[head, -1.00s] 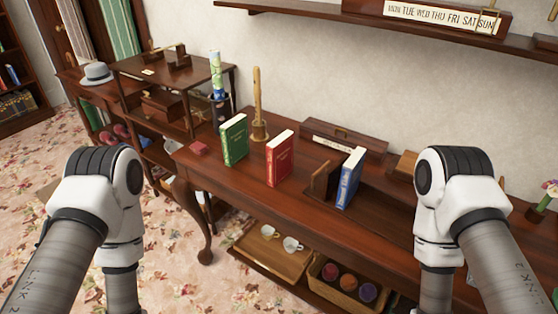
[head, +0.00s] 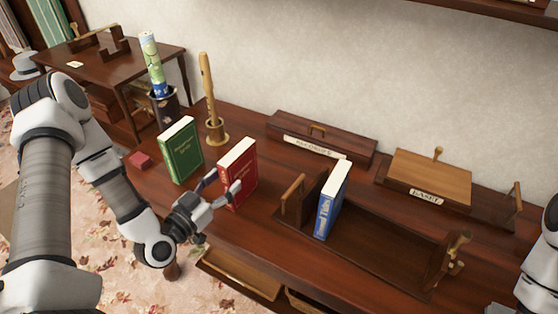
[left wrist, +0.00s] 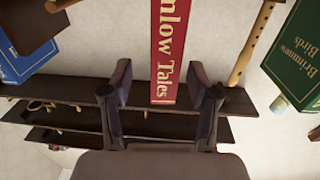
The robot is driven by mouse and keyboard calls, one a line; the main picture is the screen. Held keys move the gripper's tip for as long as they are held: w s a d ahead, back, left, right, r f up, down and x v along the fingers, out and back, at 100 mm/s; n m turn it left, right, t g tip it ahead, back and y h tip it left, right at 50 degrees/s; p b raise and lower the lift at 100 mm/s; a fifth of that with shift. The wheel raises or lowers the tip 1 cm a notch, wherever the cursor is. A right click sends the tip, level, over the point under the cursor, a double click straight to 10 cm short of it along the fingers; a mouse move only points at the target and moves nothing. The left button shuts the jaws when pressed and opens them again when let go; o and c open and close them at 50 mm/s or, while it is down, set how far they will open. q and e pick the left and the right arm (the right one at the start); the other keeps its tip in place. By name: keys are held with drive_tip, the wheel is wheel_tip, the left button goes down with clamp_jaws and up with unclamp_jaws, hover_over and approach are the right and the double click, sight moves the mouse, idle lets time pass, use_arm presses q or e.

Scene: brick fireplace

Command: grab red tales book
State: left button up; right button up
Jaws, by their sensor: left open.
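The red book (head: 238,172) stands upright on the dark wooden table, between the green book and the blue book. In the left wrist view its red spine (left wrist: 168,50) reads "...mlow Tales". My left gripper (head: 222,190) is in front of the red book, with its fingers beside the lower part of it. The left wrist view shows the two fingers (left wrist: 160,98) apart, with the spine's end between and beyond them. I cannot tell whether they touch the book. My right gripper is out of view; only part of my right arm shows at the right edge.
A green book (head: 180,152) stands left of the red one. A blue book (head: 332,200) stands in a wooden rack (head: 380,250) to the right. Behind are a recorder on a stand (head: 208,95), a long box (head: 320,135) and an easel (head: 430,175).

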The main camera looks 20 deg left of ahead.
sight(239, 161)
use_arm(q)
drive_tip(key=shift+w+d+r, duration=0.1)
drive_tip(key=shift+w+r, duration=0.05)
drive_tip(key=shift+w, duration=0.3)
drive_tip(key=shift+w+d+r, duration=0.1)
drive_tip(key=shift+w+r, duration=0.05)
drive_tip(key=shift+w, duration=0.3)
drive_tip(key=w, duration=0.3)
drive_tip(key=w+p, duration=0.1)
drive_tip(key=w, duration=0.1)
drive_tip(key=shift+w+r, duration=0.25)
drive_tip(key=shift+s, duration=0.1)
clamp_jaws()
